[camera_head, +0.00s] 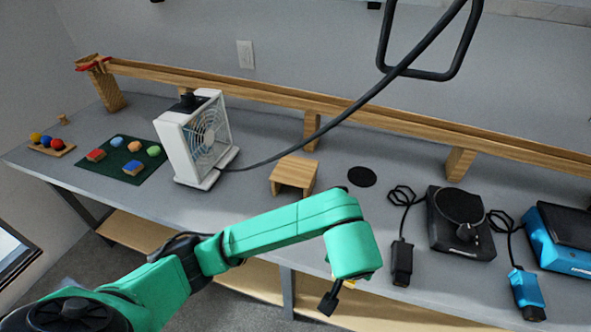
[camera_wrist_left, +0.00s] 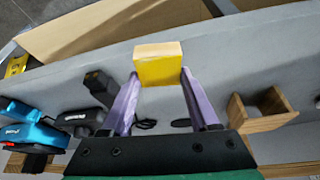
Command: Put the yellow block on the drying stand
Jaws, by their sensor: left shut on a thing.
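My left gripper (camera_wrist_left: 159,78) is shut on the yellow block (camera_wrist_left: 160,70), which sits between the purple fingertips in the left wrist view. In the head view the left gripper (camera_head: 338,292) hangs at the front edge of the table, mostly hidden by my green arm, and only a sliver of yellow shows there. A small wooden stand (camera_head: 294,174), apparently the drying stand, is on the table behind and left of the gripper. Its top is bare. It also shows at the right of the left wrist view (camera_wrist_left: 262,108). My right gripper is not in view.
A white fan (camera_head: 198,140) stands left of the wooden stand, its dark cable running up right. A black disc (camera_head: 362,177) lies right of the stand. Black (camera_head: 460,225) and blue (camera_head: 560,238) devices are at right. A green mat (camera_head: 125,165) holds coloured pieces. A wooden rail runs behind.

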